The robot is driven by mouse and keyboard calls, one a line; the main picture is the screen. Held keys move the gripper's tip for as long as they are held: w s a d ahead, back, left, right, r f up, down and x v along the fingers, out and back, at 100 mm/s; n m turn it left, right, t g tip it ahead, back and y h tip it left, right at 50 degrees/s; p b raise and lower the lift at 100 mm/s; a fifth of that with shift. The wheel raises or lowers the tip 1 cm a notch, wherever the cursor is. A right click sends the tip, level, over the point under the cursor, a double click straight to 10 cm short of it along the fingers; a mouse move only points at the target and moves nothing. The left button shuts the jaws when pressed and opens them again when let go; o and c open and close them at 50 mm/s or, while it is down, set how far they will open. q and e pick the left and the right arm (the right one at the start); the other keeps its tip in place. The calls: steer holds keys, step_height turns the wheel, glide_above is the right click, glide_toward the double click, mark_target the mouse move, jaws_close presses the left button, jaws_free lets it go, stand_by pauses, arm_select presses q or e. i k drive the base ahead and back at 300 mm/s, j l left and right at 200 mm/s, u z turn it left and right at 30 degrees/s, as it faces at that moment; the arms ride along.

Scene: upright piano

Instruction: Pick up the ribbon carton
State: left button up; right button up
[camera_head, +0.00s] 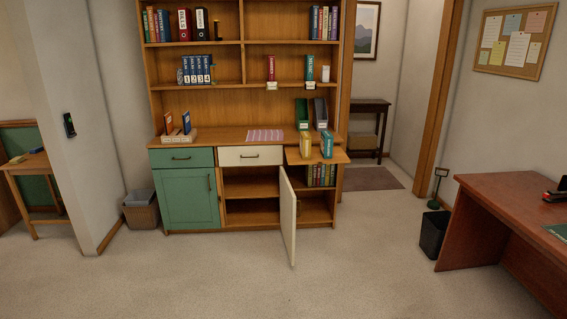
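I cannot pick out the ribbon carton for certain from here. A small brownish item (304,197) sits in the low right part of the cabinet (262,134), partly behind the open white door (288,218), too small to identify. A small white upright item (325,74) stands on the upper right shelf. Neither of my grippers is in view.
The white door juts out over the floor. A pull-out board (328,157) holds a yellow and a teal binder. A waste bin (141,209) stands left, a black bin (433,233) and desk (510,200) right. The carpet (200,275) in front is clear.

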mark_target(305, 136)
steer(key=i, duration=1.65)
